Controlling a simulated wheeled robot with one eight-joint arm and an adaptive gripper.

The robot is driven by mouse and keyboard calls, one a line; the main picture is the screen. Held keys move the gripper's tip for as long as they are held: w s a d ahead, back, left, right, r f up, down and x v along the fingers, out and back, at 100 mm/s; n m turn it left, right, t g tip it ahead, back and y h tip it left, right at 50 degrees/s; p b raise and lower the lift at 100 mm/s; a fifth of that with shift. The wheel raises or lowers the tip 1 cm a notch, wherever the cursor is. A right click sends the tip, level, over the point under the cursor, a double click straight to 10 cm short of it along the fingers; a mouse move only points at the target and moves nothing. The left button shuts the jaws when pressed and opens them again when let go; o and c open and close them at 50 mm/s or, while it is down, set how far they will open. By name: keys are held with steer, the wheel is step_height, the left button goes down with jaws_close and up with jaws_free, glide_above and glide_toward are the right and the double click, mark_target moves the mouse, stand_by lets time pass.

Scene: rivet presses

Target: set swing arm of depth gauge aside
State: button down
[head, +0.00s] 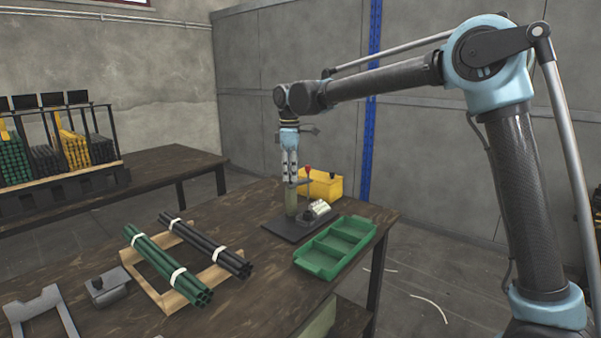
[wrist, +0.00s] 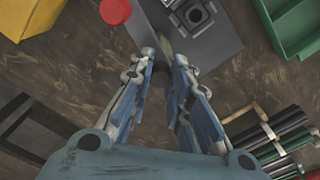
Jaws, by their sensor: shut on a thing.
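The depth gauge stands on a dark base plate (head: 284,229) on the wooden table. My gripper (head: 290,178) points down over the plate, with its fingers closed around the top of the gauge's olive upright piece, the swing arm (head: 291,202). In the wrist view my gripper (wrist: 169,60) has the fingers on both sides of this piece, which is mostly hidden between them. A red knob (head: 308,169) on a thin rod stands just right of the fingers; it also shows in the wrist view (wrist: 115,11). Whether the arm still touches the plate, I cannot tell.
A pale fixture (head: 319,208) sits at the plate's right side. A yellow bin (head: 321,186) stands behind, and a green divided tray (head: 337,247) at front right. Green and black rod bundles (head: 168,265) lie on a wooden frame at left. Bare table lies between frame and plate.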

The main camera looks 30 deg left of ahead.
steer(key=shift+w, duration=0.25)
steer(key=c, duration=1.5)
jaws_free()
steer(key=shift+d, duration=0.1)
steer(key=shift+o, duration=0.2)
steer(key=shift+s, duration=0.1)
step_height(320, 180, up, 12)
